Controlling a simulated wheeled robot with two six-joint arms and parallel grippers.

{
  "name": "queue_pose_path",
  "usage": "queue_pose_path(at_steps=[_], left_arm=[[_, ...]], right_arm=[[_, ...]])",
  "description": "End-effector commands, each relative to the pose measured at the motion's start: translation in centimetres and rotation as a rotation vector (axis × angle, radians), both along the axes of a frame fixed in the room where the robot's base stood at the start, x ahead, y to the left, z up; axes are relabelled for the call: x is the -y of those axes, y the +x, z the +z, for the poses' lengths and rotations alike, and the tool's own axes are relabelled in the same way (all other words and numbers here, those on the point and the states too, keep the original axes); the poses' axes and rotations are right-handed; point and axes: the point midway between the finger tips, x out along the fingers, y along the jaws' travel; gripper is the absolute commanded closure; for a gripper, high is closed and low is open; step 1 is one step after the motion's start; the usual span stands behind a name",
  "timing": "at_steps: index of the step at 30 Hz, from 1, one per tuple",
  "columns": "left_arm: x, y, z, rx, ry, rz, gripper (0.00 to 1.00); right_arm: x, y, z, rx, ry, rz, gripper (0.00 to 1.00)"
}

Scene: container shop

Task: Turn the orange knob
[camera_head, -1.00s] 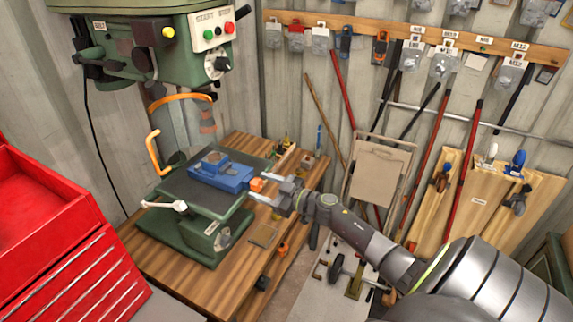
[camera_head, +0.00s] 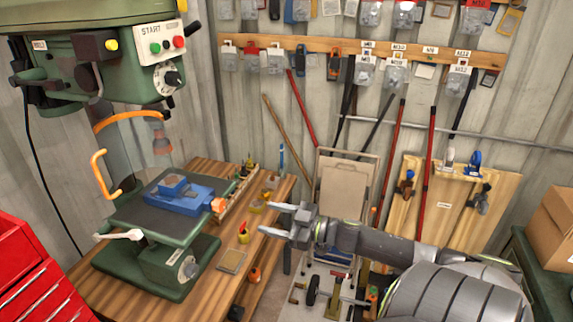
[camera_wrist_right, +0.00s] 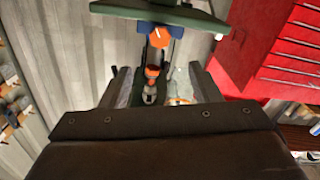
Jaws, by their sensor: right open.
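The orange knob (camera_head: 218,206) sits on the right end of the blue vise (camera_head: 180,198), which rests on the dark table of the green drill press (camera_head: 150,222). My right gripper (camera_head: 268,220) is right of the knob, its open jaws pointing toward it, with a clear gap and nothing between the fingers. In the right wrist view, the orange knob (camera_wrist_right: 157,37) shows near the top, beyond the spread fingers (camera_wrist_right: 163,88). The knob's turn angle cannot be told. My left gripper is not in view.
The wooden bench (camera_head: 205,262) holds small tools along its back edge and right part. A red tool cabinet (camera_head: 30,270) stands at the left. A folding cart and long handles lean at the wall behind my right arm. A cardboard box (camera_head: 552,220) is at the right.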

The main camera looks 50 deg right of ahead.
Motion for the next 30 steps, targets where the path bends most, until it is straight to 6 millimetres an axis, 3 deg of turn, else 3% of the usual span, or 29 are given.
queue_pose_path(at_steps=[12,30], left_arm=[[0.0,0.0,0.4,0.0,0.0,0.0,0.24],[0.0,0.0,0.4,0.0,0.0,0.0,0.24]], right_arm=[[1.2,-2.9,0.0,-0.001,0.001,0.0,0.43],[1.2,-3.0,0.0,0.0,-0.001,0.0,0.43]])
